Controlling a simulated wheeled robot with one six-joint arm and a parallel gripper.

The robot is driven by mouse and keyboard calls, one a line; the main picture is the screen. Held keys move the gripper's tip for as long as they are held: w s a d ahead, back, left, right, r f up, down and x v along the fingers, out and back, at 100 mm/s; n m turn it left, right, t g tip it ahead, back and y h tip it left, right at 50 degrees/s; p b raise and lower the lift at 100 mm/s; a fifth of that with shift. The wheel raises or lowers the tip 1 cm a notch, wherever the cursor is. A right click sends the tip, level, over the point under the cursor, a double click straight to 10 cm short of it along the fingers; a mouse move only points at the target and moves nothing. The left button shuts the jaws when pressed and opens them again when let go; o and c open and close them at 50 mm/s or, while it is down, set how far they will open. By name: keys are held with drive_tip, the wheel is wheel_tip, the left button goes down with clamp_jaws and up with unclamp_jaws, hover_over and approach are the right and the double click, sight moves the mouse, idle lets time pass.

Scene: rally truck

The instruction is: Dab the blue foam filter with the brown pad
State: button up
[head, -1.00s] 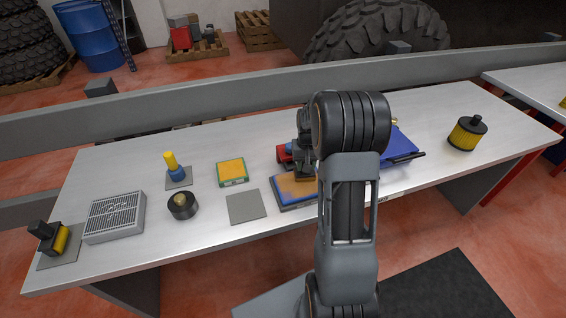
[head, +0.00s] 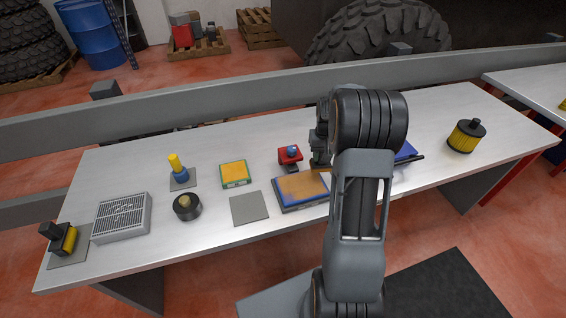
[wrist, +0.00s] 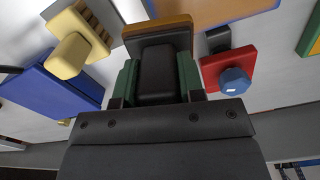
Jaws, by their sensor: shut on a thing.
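The blue foam filter (head: 302,188) lies on a dark tray near the front middle of the bench. Most of its top looks orange-brown, with blue showing along its edges; part of it also shows at the top of the wrist view (wrist: 215,8). My gripper (wrist: 157,75) is shut on the black handle of the brown pad (wrist: 158,27), between green fingers. In the head view my gripper (head: 319,155) is just beyond the filter's right rear corner, partly hidden by my arm. The pad appears apart from the filter.
A red block with a blue knob (head: 290,156) stands behind the filter. A blue tray (head: 405,152) and a yellow-handled block (wrist: 72,54) are on the other side of my gripper. A grey plate (head: 249,208) lies bare left of the filter.

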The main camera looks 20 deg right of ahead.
drive_tip(key=shift+r+p, duration=1.05)
drive_tip(key=shift+r, duration=0.8)
